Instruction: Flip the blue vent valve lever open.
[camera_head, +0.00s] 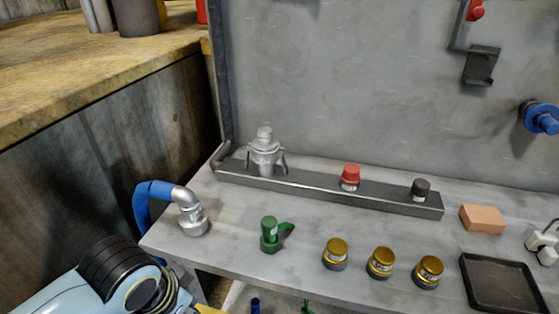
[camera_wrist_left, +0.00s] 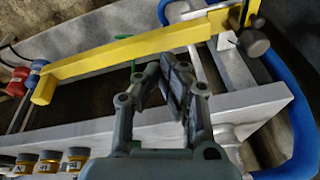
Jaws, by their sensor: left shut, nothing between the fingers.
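A small blue upright piece (camera_head: 255,305) shows below the bench's front edge in the head view, cut off by the picture's bottom. A blue fitting (camera_head: 541,117) sticks out of the back panel at the far right. I cannot tell which of them is the vent valve lever. My left gripper (camera_wrist_left: 178,85) is shut and empty in the wrist view, in front of a yellow bar (camera_wrist_left: 150,60) and apart from the blue tube (camera_wrist_left: 297,115) at the right. In the head view only my left arm shows, at the lower left; its fingers are hidden. My right gripper is not in view.
On the grey bench (camera_head: 300,222) are a green valve (camera_head: 270,236), several gold-capped jars (camera_head: 381,262), a black tray (camera_head: 500,285) and an orange block (camera_head: 482,219). A blue hose (camera_head: 150,190) with a silver elbow stands at its left end. The wooden counter (camera_head: 60,80) is behind left.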

